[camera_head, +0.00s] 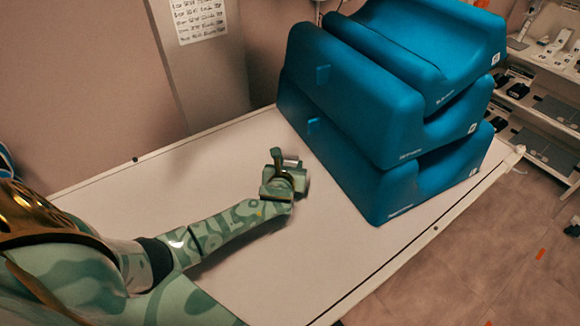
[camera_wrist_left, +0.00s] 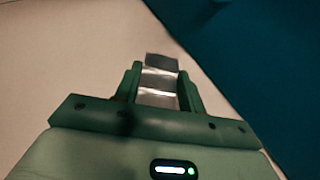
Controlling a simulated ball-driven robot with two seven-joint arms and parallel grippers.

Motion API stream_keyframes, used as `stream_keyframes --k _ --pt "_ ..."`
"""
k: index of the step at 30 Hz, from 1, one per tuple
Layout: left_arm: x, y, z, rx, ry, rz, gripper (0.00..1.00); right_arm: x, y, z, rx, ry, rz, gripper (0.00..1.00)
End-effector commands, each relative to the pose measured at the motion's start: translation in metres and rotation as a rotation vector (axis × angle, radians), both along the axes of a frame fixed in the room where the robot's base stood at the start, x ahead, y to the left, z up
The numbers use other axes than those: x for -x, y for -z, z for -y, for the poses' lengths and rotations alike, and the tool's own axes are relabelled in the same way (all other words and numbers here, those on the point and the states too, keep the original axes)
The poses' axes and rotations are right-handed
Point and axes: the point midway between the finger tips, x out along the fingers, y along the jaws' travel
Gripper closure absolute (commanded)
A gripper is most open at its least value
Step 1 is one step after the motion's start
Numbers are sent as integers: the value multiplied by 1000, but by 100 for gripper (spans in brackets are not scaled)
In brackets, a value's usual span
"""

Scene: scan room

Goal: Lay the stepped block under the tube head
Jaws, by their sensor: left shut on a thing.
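My left gripper (camera_head: 280,167) reaches in from the left over the white table and is shut on a small silvery block with steps, the stepped block (camera_head: 291,163). In the left wrist view the stepped block (camera_wrist_left: 160,79) shows as bright metal bands between the two green fingers of my left gripper (camera_wrist_left: 159,85). The gripper is just left of the blue foam stack. I cannot tell whether the block touches the table. No tube head is in view. My right gripper is not in view.
A stack of blue foam cushions (camera_head: 350,110) stands on the right part of the white table (camera_head: 150,185), close to the gripper. The table is bare to the left and front. Shelves (camera_head: 545,60) with small items stand at the far right.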

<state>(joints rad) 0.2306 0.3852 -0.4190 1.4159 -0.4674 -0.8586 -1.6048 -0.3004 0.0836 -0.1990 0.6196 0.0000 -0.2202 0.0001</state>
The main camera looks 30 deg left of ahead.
Motion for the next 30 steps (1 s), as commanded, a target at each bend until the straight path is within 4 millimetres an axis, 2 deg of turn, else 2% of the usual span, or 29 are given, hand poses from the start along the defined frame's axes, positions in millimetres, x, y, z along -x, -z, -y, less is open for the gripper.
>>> stream_keyframes --k 4,5,6,7,17,20,30 --pt "0 1 0 0 0 2 96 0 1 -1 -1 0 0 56" --pt "0 2 0 1 0 0 55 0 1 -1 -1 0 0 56" --pt "0 2 0 1 0 0 43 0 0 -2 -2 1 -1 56" --pt "0 1 0 1 0 0 38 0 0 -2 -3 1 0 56" --pt "1 -2 1 0 1 0 38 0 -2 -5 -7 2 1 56" --pt "13 -8 6 1 1 -1 38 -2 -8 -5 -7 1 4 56" --pt "78 -39 33 2 0 1 38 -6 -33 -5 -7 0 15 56"
